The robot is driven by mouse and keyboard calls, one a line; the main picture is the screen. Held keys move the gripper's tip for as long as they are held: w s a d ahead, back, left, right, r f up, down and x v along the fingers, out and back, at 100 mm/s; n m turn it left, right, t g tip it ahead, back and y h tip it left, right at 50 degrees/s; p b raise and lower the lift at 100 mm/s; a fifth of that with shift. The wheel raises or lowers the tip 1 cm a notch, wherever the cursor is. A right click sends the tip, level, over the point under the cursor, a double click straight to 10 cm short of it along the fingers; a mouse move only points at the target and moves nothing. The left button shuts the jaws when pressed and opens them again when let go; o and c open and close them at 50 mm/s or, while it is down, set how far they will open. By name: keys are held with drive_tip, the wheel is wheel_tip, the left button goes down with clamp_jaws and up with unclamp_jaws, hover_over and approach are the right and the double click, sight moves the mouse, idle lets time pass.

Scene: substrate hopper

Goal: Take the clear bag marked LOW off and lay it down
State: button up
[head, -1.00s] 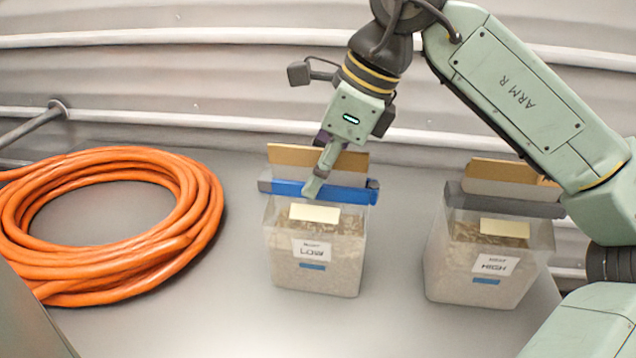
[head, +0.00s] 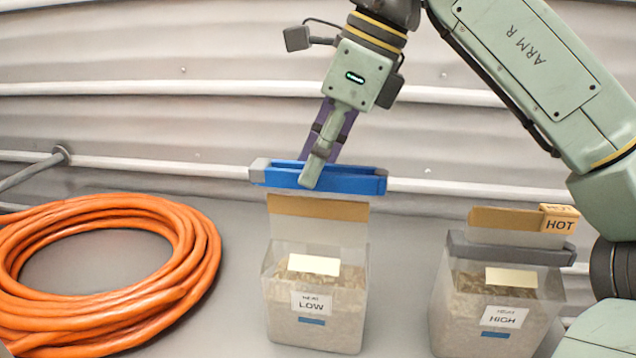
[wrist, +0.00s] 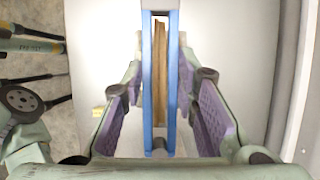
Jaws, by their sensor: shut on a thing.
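The clear bag marked LOW (head: 340,326) stands upright on the grey surface, filled with pale brown material, with a white label and a small blue mark. Its top edge carries a tan strip (head: 318,208). My gripper (head: 314,178) is shut on a blue two-railed clip bar (head: 352,184) and holds it just above the bag's top. The bar also shows in the wrist view (wrist: 148,95), with the tan strip (wrist: 160,70) seen between its rails. I cannot tell how much gap separates bar and strip.
A second clear bag marked HIGH (head: 505,340) stands at the right with a dark grey bar (head: 510,250) across it and a tan HOT tag (head: 559,219). A coiled orange hose (head: 190,235) lies at the left. A ribbed wall with rails rises behind.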

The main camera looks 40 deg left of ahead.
wheel_tip(320, 180, up, 8)
drive_tip(key=p, duration=0.1)
idle(0.9)
drive_tip(key=shift+f, duration=0.15)
